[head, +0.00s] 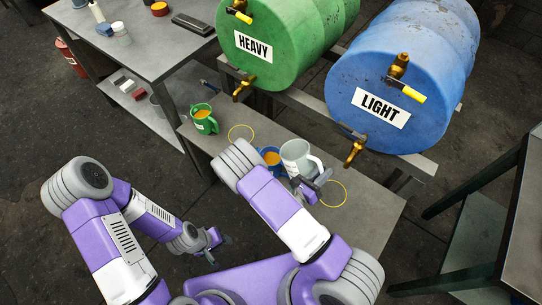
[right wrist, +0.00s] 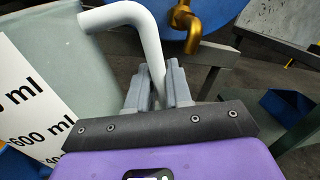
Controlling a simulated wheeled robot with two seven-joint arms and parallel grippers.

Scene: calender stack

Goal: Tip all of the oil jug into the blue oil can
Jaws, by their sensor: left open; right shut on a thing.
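The pale grey oil jug (head: 301,161) is beside the blue oil can (head: 264,153), just to its right in the head view. My right gripper (head: 312,184) is shut on the jug's white handle (right wrist: 152,45). The right wrist view shows the jug's wall (right wrist: 60,60) with a volume label, leaning in the picture. Orange oil shows inside the blue can, which my right arm partly hides. I cannot tell how much oil is in the jug. My left gripper (head: 214,240) is open and empty, low and away from the bench.
A green can (head: 203,123) holding orange oil stands on the bench (head: 367,215) at left. Two yellow rings mark the bench top. Behind are the green HEAVY drum (head: 285,35) and the blue LIGHT drum (head: 400,85), with brass taps (head: 354,151) overhanging the bench.

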